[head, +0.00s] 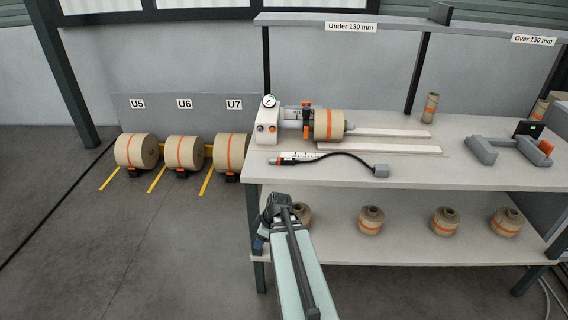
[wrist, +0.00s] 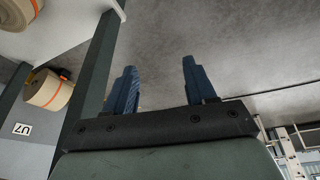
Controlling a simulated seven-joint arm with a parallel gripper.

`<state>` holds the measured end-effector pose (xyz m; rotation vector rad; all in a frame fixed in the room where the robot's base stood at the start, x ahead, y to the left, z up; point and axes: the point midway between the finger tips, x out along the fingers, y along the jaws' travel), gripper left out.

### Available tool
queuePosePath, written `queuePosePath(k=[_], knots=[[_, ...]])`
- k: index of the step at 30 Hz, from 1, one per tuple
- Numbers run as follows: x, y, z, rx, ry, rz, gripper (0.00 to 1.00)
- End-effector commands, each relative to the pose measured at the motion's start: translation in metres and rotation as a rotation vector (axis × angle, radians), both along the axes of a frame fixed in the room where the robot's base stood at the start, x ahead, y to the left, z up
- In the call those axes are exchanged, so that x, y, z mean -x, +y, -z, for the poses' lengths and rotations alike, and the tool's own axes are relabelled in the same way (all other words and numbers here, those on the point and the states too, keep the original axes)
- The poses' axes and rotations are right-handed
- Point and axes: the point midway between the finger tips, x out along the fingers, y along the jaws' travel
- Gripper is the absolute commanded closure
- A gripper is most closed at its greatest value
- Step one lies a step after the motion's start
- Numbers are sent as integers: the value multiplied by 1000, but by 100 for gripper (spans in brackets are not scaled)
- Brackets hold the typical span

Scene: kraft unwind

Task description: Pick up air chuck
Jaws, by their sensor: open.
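The air chuck (head: 290,161) appears to be the slim dark tool with an orange band. It lies on the bench top in the head view, with a black hose (head: 345,157) curving right to a grey block (head: 380,170). My gripper (head: 272,210) is in front of the bench's left front edge, nearer the camera than the air chuck and apart from it. In the wrist view, my gripper (wrist: 159,66) has its two blue fingers spread with nothing between them. The air chuck does not show in the wrist view.
A gauge unit (head: 268,125) holding a kraft roll (head: 328,124) stands behind the air chuck. Pale bars (head: 380,148) lie to its right. The bench (head: 480,178) has a lower shelf (head: 400,245) with several small rolls. Large rolls (head: 136,150) sit on the floor at left.

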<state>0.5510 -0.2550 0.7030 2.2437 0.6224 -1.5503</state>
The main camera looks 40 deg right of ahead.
Motion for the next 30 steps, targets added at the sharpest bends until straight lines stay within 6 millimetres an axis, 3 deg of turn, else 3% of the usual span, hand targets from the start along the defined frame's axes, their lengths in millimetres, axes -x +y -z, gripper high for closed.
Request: queuePosePath(k=[6, 12, 23, 30], knots=[[-8, -63, -70, 105, -153, -74, 45], [-6, -102, -119, 195, -248, -132, 45], [2, -143, -174, 307, -336, -192, 45], [-26, -183, -196, 210, -260, -206, 45]])
